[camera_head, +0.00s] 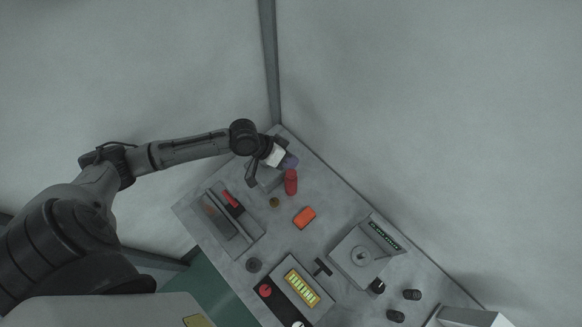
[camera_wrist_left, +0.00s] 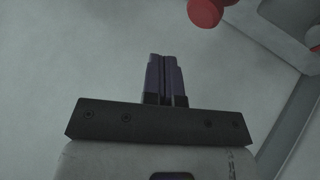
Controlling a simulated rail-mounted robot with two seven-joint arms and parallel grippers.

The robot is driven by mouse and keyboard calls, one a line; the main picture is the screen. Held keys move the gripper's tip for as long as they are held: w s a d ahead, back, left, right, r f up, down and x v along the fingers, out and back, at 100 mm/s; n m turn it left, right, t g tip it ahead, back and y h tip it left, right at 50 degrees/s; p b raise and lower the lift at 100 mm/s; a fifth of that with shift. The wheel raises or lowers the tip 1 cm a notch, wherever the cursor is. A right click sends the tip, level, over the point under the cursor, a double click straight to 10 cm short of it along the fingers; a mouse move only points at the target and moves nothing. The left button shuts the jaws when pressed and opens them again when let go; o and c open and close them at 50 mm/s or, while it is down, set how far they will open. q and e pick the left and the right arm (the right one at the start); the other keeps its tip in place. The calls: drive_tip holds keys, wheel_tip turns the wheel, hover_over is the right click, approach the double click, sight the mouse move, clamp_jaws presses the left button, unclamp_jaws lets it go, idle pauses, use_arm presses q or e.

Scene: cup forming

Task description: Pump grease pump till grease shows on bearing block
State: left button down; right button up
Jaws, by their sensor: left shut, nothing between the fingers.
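My left gripper (camera_head: 290,162) is over the far end of the bench, beside the upright red cylinder (camera_head: 291,182) and a grey block (camera_head: 268,179) partly hidden under the wrist. In the left wrist view its purple fingers (camera_wrist_left: 165,78) are shut together with nothing between them. A red rounded part (camera_wrist_left: 205,12) shows at the top edge of that view, apart from the fingers. I cannot tell for sure which item is the grease pump or the bearing block, and no grease can be made out. My right gripper is not in view.
The grey bench (camera_head: 285,240) also carries a tray-like fixture with a red handle (camera_head: 230,198), an orange block (camera_head: 304,217), a grey machine (camera_head: 360,255), a yellow-green panel (camera_head: 301,287) and black cups (camera_head: 412,294). Pale walls meet behind the bench's far corner.

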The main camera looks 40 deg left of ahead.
sight(290, 171)
use_arm(q)
drive_tip(key=shift+f+b, duration=0.4)
drive_tip(key=shift+f, duration=1.05)
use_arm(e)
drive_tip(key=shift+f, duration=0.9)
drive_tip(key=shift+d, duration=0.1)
use_arm(q)
drive_tip(key=shift+f, duration=0.1)
drive_tip(key=shift+f, duration=0.15)
drive_tip(key=shift+f, duration=0.2)
drive_tip(key=shift+f, duration=0.15)
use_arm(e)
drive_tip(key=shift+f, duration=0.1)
